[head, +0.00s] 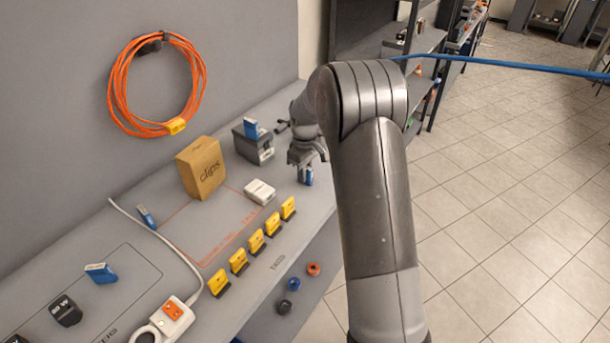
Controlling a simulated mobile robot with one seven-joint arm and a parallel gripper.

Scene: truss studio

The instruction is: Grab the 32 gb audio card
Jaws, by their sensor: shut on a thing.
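My gripper (306,166) points down over the shelf's front edge at the far end. It is shut on a small blue-and-white card (308,178), which hangs below the fingers. Another blue card (251,128) stands in a dark grey block-like holder (255,149) left of the gripper. A third blue card (147,216) lies near the white cable. A blue-and-white piece (100,272) lies in the near outlined area. The print on all of these is too small to read, so I cannot tell which is the 32 gb audio card.
A cardboard "clips" box (201,167) and a white block (260,192) stand on the grey shelf. Several yellow-and-black pieces (257,242) line its front edge. A white power strip (171,318) is nearest. An orange cable coil (118,90) hangs on the wall. Open tiled floor lies right.

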